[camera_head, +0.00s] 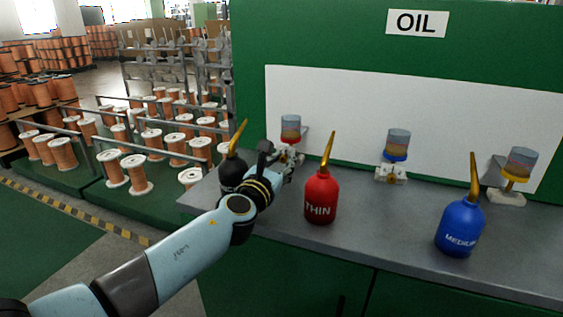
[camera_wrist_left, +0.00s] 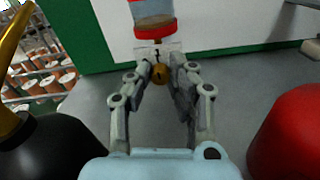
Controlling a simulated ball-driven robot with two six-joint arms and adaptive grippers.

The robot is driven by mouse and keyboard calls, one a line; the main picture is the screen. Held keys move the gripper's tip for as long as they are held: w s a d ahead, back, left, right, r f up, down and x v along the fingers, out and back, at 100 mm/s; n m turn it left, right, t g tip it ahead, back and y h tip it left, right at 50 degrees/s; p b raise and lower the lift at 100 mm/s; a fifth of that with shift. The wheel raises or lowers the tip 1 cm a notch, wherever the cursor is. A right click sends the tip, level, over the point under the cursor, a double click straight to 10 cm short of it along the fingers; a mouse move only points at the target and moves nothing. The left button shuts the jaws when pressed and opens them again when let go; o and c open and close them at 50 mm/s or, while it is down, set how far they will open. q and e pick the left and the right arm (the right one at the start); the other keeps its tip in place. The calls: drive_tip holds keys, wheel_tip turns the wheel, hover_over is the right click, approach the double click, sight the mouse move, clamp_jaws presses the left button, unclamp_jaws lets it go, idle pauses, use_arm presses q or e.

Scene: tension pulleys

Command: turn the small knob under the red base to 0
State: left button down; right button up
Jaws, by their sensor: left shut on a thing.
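The oiler with the red base stands at the back left of the bench, against the white panel. Its clear cup (camera_head: 290,123) shows in the head view. The red base (camera_wrist_left: 155,29) shows in the left wrist view, above a pale plate (camera_wrist_left: 150,49) with small dark marks, too small to read surely. The small brass knob (camera_wrist_left: 158,74) is below the plate. My left gripper (camera_wrist_left: 160,72) is shut on the knob, with a finger at each side. My left gripper (camera_head: 289,165) hides the knob in the head view. My right gripper is not in view.
A black oil can (camera_head: 232,174) stands left of my left wrist and a red THIN can (camera_head: 321,197) right of it, both near. A blue can (camera_head: 460,227) stands farther right. Two more oilers, blue-based (camera_head: 397,145) and yellow-based (camera_head: 519,163), line the back.

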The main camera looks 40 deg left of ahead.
use_arm(q)
drive_tip(key=shift+n, duration=0.3)
drive_tip(key=n+b, duration=0.2)
drive_tip(key=n, duration=0.3)
drive_tip(key=shift+f, duration=0.1)
drive_tip(key=n+b, duration=0.1)
drive_tip(key=n, duration=0.4)
drive_tip(key=shift+b, duration=0.3)
idle(0.4)
drive_tip(key=c, duration=1.2)
unclamp_jaws()
drive_tip(key=shift+s, duration=0.25)
drive_tip(key=v, duration=1.1)
drive_tip(key=shift+s, duration=0.3)
